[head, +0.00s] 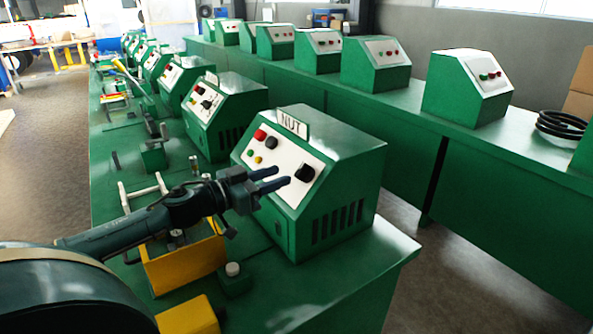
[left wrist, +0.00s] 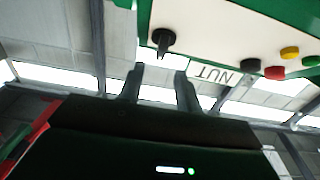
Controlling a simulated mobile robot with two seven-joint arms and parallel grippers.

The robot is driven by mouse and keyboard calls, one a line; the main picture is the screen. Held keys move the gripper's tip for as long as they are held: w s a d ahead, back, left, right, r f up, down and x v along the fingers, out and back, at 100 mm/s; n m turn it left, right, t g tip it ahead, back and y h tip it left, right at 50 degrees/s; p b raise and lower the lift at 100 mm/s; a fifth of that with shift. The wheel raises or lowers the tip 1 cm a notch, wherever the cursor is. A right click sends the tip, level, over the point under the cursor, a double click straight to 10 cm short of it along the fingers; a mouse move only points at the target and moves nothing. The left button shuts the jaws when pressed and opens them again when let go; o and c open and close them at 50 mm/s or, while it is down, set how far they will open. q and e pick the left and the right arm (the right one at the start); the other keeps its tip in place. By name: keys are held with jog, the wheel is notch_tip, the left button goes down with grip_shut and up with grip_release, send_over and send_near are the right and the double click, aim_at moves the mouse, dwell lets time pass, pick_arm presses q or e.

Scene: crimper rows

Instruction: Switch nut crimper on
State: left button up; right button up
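The nut crimper (head: 340,155) is a green box at the end of the near bench, with a "NUT" sign (head: 291,125) on its top edge. Its white sloped panel carries a black rotary knob (head: 304,173), which also shows in the left wrist view (left wrist: 163,40). Red, black, green and yellow buttons sit on the panel's other side. My left gripper (head: 282,176) is open and empty in front of the panel, close to the knob. In the left wrist view the two fingertips (left wrist: 160,73) are apart, with the knob ahead between them; I see no contact. My right gripper is out of view.
More green machines (head: 214,115) stand in a row behind the nut crimper. A second bench (head: 385,125) with similar boxes runs along the right. A yellow fixture (head: 185,265) and a small green block (head: 234,280) lie below my left gripper. Floor (head: 475,270) is clear between benches.

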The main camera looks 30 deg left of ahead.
aim_at(300, 168)
pick_arm(q)
jog(key=x, duration=0.4)
jog(key=shift+w+r+p, duration=0.15)
jog(key=shift+w+p, duration=0.1)
jog(key=shift+p, duration=0.1)
jog(key=shift+x, duration=0.95)
jog(key=shift+c, duration=0.5)
grip_shut()
